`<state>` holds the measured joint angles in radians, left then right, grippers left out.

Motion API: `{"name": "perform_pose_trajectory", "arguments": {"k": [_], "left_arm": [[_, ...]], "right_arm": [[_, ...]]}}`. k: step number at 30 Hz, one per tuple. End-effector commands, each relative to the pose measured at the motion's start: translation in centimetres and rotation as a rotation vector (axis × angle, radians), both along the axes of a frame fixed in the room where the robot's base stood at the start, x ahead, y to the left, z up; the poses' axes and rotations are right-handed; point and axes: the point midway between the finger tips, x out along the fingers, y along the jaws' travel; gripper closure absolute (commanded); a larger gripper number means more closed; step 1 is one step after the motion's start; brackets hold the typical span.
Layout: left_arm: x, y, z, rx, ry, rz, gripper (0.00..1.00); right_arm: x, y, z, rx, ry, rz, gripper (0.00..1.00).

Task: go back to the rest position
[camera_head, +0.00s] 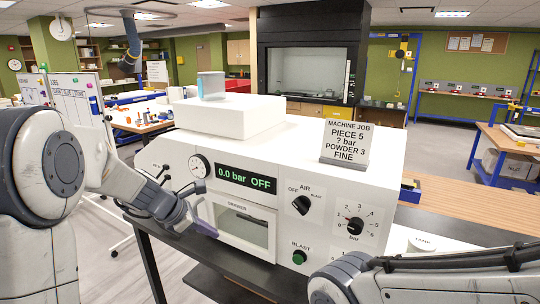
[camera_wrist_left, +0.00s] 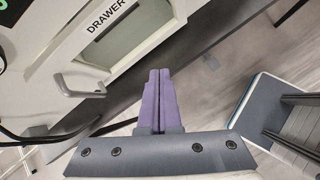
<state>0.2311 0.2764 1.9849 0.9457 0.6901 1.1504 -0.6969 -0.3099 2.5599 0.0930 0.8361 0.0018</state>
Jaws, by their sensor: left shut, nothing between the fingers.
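My left gripper (camera_head: 207,229) reaches in from the left, in front of the white blasting machine (camera_head: 330,150). In the left wrist view its purple fingers (camera_wrist_left: 159,88) are together with nothing between them. They point past the lower front of the machine, beside the drawer (camera_wrist_left: 110,30) and its grey handle (camera_wrist_left: 78,84), apart from the handle in that view. The drawer (camera_head: 243,226) looks shut. My right arm crosses the lower right of the head view; its gripper is not in view.
The machine's display (camera_head: 246,180) reads 0.0 bar OFF. An AIR knob (camera_head: 302,205), a bar dial (camera_head: 355,226) and a green BLAST button (camera_head: 299,257) are on its front. A job card (camera_head: 346,143) stands on top. A wooden table (camera_head: 480,222) lies to the right.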

Motion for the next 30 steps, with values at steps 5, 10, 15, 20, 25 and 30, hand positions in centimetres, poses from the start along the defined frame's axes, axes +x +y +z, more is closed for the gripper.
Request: {"name": "perform_pose_trajectory", "arguments": {"k": [5,10,15,20,25,30], "left_arm": [[-9.7,-10.6,-0.6,0.276,-0.109,-0.715,1.0],[-21.5,-15.1,-2.1,0.53,-0.287,-1.514,1.0],[-29.5,-14.4,-3.6,0.697,-0.468,-2.17,1.0],[-32.3,-13.1,-4.3,0.764,-0.56,-2.482,1.0],[-32.7,-12.7,-4.4,0.776,-0.577,-2.546,1.0],[-32.7,-12.7,-4.4,0.776,-0.575,-2.54,1.0]], "right_arm": [[0.0,0.0,-0.6,0.0,0.0,0.0,0.0],[0.0,0.0,-1.1,0.0,0.0,0.001,0.0],[0.0,0.0,-1.4,0.0,0.0,0.001,0.0],[0.0,0.0,-1.5,0.0,0.0,0.001,0.0],[0.0,0.0,-1.5,0.0,0.0,0.001,0.0],[0.0,0.0,-1.5,0.0,0.0,0.001,0.0]]}}
